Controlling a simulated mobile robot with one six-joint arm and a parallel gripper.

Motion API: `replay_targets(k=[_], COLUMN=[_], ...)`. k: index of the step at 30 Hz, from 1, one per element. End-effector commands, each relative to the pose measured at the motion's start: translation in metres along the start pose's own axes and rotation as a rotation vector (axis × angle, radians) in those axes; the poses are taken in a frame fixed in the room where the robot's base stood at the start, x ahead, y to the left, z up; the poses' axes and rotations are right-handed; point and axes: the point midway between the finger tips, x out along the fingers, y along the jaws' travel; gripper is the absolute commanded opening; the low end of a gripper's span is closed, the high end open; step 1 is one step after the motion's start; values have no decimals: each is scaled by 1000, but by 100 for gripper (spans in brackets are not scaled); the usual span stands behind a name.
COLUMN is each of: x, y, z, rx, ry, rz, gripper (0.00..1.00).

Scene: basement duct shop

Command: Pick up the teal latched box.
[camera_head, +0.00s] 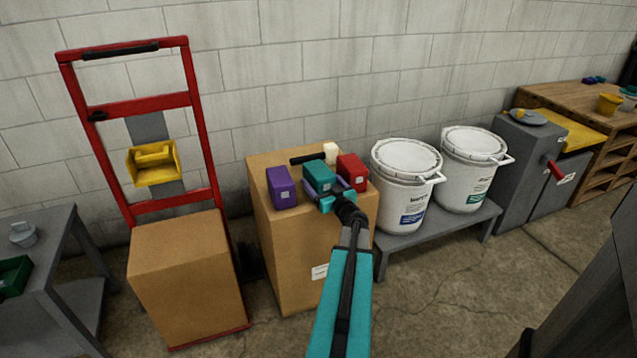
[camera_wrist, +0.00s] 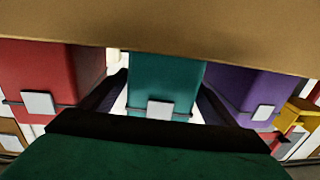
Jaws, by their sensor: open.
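The teal latched box (camera_head: 319,174) stands on top of a tall cardboard carton (camera_head: 285,257), between a purple box (camera_head: 281,187) on its left and a red box (camera_head: 353,171) on its right. My gripper (camera_head: 325,186) is open at the front of the teal box. In the wrist view, which is upside down, the teal box (camera_wrist: 160,85) with its pale latch lies between my two dark fingers (camera_wrist: 162,88), one on each side. The red box (camera_wrist: 50,85) and purple box (camera_wrist: 250,85) flank the fingers. Whether the fingers touch any box is unclear.
A black-handled item (camera_head: 308,158) and a cream block (camera_head: 331,152) lie behind the boxes. A red hand truck (camera_head: 196,140) with a carton stands to the left. Two white buckets (camera_head: 400,190) on a low grey bench stand close on the right. A grey table (camera_head: 60,235) is far left.

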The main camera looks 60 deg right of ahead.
Motion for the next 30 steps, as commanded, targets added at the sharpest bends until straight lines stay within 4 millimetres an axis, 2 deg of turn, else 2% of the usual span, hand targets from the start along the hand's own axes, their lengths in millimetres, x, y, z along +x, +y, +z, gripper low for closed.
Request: replay_targets(k=[1,6,24,30], x=[7,16,17,17], y=[0,0,-1,-2], z=[1,0,-1,-1], rx=[0,0,0,0], ry=[1,1,1,1], rz=[-1,-1,-2,-2], gripper=[80,80,80,47])
